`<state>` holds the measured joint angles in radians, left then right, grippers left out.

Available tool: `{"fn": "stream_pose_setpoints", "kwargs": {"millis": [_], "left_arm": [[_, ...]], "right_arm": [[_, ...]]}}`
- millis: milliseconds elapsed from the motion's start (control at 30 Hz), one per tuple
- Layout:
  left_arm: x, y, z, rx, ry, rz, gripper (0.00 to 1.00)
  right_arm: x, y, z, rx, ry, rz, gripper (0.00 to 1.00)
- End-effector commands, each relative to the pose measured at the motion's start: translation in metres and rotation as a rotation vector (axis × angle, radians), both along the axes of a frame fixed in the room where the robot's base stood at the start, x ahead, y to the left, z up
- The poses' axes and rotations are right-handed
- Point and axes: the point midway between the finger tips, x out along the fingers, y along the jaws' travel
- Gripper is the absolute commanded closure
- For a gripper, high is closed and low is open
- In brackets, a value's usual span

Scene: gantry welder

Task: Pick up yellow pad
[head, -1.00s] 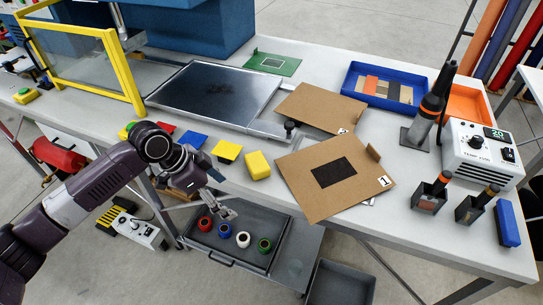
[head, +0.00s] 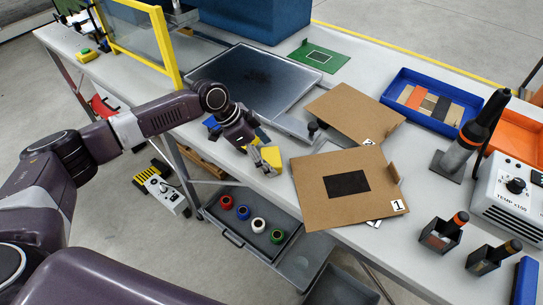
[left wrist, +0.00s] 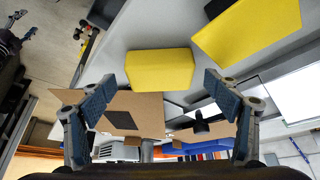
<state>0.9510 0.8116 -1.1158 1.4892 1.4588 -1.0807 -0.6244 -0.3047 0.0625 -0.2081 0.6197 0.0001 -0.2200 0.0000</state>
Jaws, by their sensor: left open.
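A thick yellow pad (head: 272,156) lies near the table's front edge, left of the cardboard sheet marked 1; my left gripper partly covers it in the head view. My left gripper (head: 262,159) is open and empty, reaching down at the pad. In the left wrist view the yellow pad (left wrist: 160,70) shows ahead, between the two spread fingers (left wrist: 160,81), with a gap on each side. A second, flatter yellow piece (left wrist: 247,28) lies beside it; in the head view it shows only partly (head: 262,135) behind the gripper. My right gripper is not in view.
The cardboard sheet (head: 315,205) marked 1 lies close right of the pad. A dark metal plate (head: 255,80) is behind. A blue piece (head: 211,123) sits left of the gripper. Below the table edge is a tray (head: 228,230) with several coloured rings.

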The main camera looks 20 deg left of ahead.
Motion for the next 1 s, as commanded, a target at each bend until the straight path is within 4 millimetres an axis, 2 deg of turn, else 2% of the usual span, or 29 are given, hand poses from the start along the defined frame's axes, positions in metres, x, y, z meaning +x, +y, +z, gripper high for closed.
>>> {"fn": "stream_pose_setpoints", "kwargs": {"millis": [167, 400, 733, 800, 1000], "left_arm": [[0.004, -0.007, -0.014, 0.001, 0.0, 0.0, 0.18], [0.004, -0.008, -0.016, 0.001, -0.002, 0.001, 0.19], [0.005, -0.008, -0.016, 0.001, -0.002, 0.001, 0.55], [0.005, -0.008, -0.016, 0.001, -0.002, 0.001, 0.59], [0.005, -0.008, -0.015, 0.0, -0.002, 0.001, 0.59]], "right_arm": [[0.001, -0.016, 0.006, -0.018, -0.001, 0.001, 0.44], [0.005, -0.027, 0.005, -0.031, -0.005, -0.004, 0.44], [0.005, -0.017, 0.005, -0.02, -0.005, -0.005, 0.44], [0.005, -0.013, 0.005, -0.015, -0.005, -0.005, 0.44], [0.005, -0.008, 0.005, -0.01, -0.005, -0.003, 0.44]]}}
